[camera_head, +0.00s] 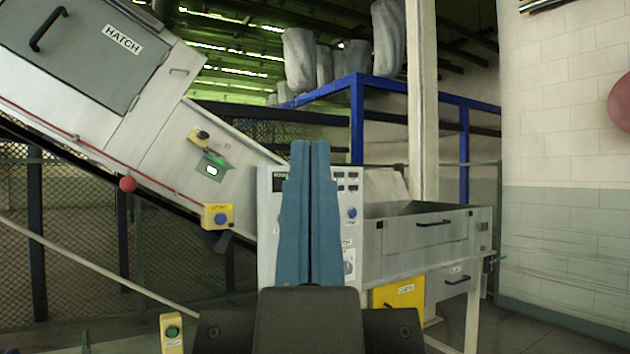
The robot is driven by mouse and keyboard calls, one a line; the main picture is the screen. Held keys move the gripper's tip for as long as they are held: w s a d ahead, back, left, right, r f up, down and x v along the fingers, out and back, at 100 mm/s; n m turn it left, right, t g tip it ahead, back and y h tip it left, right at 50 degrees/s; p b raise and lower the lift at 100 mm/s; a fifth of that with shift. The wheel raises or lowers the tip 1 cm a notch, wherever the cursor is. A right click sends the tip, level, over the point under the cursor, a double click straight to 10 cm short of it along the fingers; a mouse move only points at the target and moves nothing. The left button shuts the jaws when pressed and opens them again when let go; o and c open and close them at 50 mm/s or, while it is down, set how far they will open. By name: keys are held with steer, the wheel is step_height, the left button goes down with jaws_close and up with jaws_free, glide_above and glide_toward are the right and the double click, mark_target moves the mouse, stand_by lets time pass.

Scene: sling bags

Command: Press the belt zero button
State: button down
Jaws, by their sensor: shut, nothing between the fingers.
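My gripper (311,148) has two blue fingers pressed together and pointing up and forward at the centre of the camera_head view. It is shut and empty. Behind it stands a pale control panel (267,230), its middle hidden by the fingers. A blue round button (352,212) and a dial (349,268) show on the panel just right of the fingers. Small dark displays sit along its top. The labels are too small to read, so I cannot tell which control is the belt zero button. I cannot tell whether the fingertips touch the panel.
Left is an inclined housing with a hatch (75,50), a red cord ball (128,184) and a yellow box with a blue button (217,216). A green-button post (172,333) stands low left. Right of the panel is a metal bin (430,235); a tiled wall (565,150) is far right.

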step_height(320, 180, up, 11)
steer(key=p, duration=1.1)
steer(key=shift+r, duration=0.2)
steer(key=shift+w, duration=0.1)
